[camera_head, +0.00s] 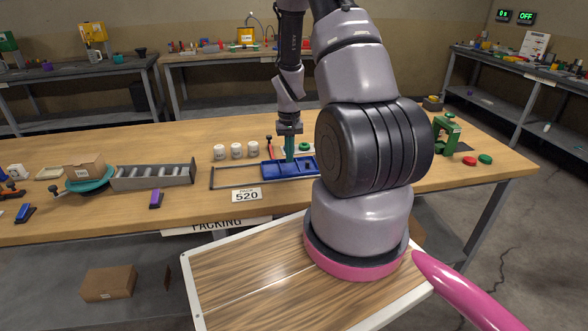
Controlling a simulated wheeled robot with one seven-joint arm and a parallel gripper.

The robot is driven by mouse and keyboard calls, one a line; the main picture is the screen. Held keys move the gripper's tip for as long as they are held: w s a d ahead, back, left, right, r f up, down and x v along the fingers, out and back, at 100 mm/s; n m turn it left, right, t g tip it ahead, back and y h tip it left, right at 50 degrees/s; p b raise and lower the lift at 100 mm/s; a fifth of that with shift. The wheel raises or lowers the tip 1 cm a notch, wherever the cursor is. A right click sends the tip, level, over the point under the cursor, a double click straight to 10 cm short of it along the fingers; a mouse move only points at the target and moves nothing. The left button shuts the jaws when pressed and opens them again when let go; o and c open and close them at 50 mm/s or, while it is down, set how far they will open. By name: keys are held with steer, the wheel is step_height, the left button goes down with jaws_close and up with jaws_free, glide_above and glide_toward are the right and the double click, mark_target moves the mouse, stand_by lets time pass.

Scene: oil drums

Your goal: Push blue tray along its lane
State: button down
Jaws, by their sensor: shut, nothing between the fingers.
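The blue tray (274,171) lies on the wooden bench between dark rails, the lane (234,187). Its right part is hidden behind my arm. The left part of the lane is bare. My gripper (290,157) points down with its teal fingers shut and nothing held. Its tips are at the tray, near the back of the visible part; I cannot tell whether they touch it.
Several small white containers (237,151) stand behind the lane. A grey slotted rack (152,176) is on its left, with a cardboard box (84,170) beyond. A green device (446,134) and red and green discs (469,161) are at the right. The front bench strip is mostly clear.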

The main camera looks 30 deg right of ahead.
mark_target(268, 172)
steer(key=shift+f, duration=0.15)
steer(key=shift+f, duration=1.35)
steer(key=shift+r, duration=0.2)
steer(key=shift+a, duration=0.15)
stand_by(0.5)
steer(key=shift+w+a, duration=0.3)
steer(key=shift+a, duration=0.55)
steer(key=shift+w+a, duration=0.25)
steer(key=shift+a, duration=0.55)
steer(key=shift+a, duration=0.1)
steer(key=shift+w+a, duration=0.25)
steer(key=shift+a, duration=0.6)
steer(key=shift+w+a, duration=0.25)
steer(key=shift+a, duration=0.6)
